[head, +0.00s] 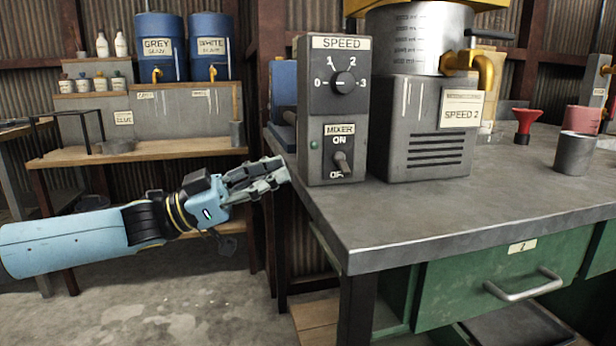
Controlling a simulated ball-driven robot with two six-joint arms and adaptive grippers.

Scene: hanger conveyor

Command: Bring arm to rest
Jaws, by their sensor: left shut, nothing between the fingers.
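My left arm comes in from the left, and my left gripper (277,175) is shut and empty. It is in the air at the left edge of the grey-topped workbench (470,222), left of the control box (315,110). I cannot tell whether it touches the bench edge. The control box has a SPEED knob (344,82) and a MIXER toggle switch (341,163). My right gripper is not in the view.
A mixer (415,130) with a brass tap stands right of the box. A red funnel (525,125) and a metal cup (574,154) are farther right. A wooden bench (150,153) with GREY (161,45) and WHITE (209,45) drums above it stands behind. Open floor lies below my arm.

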